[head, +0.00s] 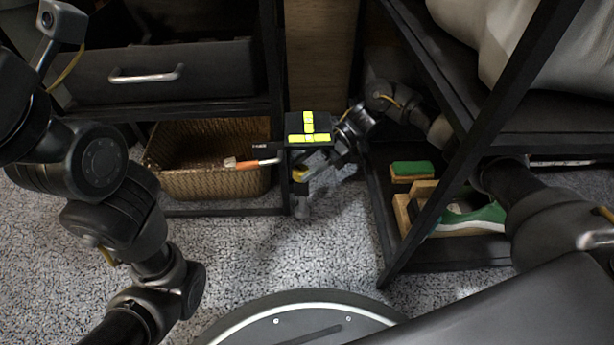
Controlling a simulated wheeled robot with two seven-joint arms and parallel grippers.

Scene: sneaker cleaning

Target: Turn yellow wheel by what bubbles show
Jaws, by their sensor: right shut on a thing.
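A black square level (293,122) with two bright yellow-green bubble vials sits at the center, between the two shelf units. One vial points away from me and the other lies crosswise; the bubbles are too small to read surely. The yellow wheel (299,175) shows as a small yellow patch just under the level, mostly hidden by my gripper. My right gripper (303,172) reaches in from the right below the level and is shut at the wheel. My left arm hangs at the left, and its gripper is outside the picture.
A wicker basket (205,183) stands in the left shelf, with an orange-and-white handled tool (248,163) over it. The right rack's lower shelf holds a green-topped brush (411,169) and a green sneaker (470,219) by a wooden box. Grey carpet (290,255) is clear in front.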

